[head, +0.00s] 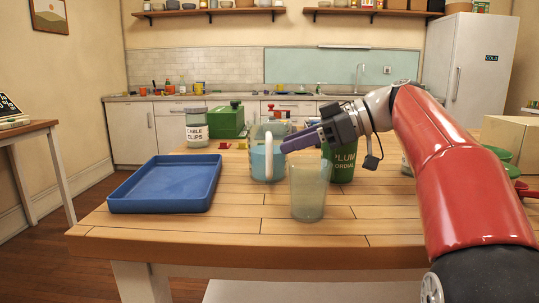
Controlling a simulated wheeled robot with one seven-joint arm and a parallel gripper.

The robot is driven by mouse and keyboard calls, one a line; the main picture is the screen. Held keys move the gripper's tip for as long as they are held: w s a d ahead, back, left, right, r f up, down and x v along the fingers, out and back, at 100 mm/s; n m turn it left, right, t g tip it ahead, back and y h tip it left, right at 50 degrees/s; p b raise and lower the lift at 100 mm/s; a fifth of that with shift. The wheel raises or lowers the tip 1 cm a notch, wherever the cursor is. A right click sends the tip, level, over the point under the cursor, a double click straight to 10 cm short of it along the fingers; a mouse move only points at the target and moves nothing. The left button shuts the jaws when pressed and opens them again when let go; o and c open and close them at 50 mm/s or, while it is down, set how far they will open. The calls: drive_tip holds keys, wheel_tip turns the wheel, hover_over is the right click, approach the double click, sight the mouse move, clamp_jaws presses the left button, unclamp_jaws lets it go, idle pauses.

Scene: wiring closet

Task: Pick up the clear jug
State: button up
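A frosted tumbler (310,190) stands in front of my gripper, and a green plum cordial container (343,163) is behind it. A blue tray (160,205) is at left. A cable clips jar (196,132) and green box (229,122) stand behind.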

sight(268, 152)
drive_tip(key=x, duration=0.3)
drive_tip(key=shift+w+a, duration=0.15)
drive_tip(key=shift+a, duration=0.1)
clamp_jaws()
